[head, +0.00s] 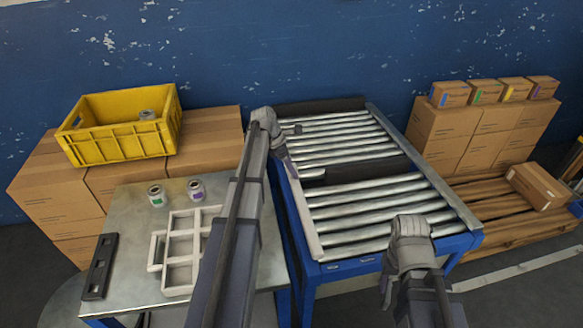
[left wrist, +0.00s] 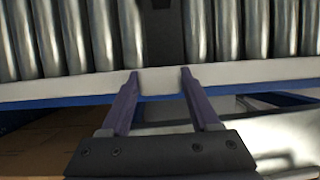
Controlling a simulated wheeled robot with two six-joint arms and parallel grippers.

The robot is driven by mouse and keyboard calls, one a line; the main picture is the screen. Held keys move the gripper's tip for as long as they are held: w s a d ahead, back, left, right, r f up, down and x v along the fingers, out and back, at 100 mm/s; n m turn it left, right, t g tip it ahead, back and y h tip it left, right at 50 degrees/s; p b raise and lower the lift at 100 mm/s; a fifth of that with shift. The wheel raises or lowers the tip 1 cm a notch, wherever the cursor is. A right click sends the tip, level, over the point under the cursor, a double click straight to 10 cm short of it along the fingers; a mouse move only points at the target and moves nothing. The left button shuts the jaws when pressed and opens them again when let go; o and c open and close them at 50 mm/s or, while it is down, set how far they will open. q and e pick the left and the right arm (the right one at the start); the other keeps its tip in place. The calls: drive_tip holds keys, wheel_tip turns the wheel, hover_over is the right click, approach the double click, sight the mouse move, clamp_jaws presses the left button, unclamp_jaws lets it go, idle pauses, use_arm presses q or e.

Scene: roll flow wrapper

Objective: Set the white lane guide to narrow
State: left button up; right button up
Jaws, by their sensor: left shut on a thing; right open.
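The white lane guide (head: 304,222) is a long pale bar along the left side of the roller conveyor (head: 362,208). In the left wrist view the guide (left wrist: 60,88) runs across the picture in front of the rollers. My left gripper (head: 288,168) is at the guide's left side, about halfway along the conveyor. In the left wrist view its two fingers (left wrist: 160,82) are shut on a pale part of the guide between them. My right gripper (head: 410,228) is open and empty at the conveyor's near right end; its fingertips are hard to make out.
A metal table (head: 135,205) at left holds a white divided tray (head: 154,250), a black slotted block (head: 99,267) and two small jars (head: 196,189). A yellow crate (head: 118,147) sits on cartons behind. Cartons (head: 470,135) stand at right. The rollers look clear.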

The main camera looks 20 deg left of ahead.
use_arm(q)
clamp_jaws()
drive_tip(key=w+d, duration=0.3)
drive_tip(key=d, duration=0.2)
drive_tip(key=w+d, duration=0.2)
drive_tip(key=shift+w+d, duration=0.25)
drive_tip(key=shift+w, duration=0.1)
drive_tip(key=o, duration=1.4)
unclamp_jaws()
drive_tip(key=shift+d, duration=0.1)
drive_tip(key=shift+c, duration=0.2)
drive_tip(key=shift+o, duration=0.4)
drive_tip(key=p+v, duration=0.7)
drive_tip(key=shift+a+r, duration=0.2)
drive_tip(key=shift+r, duration=0.15)
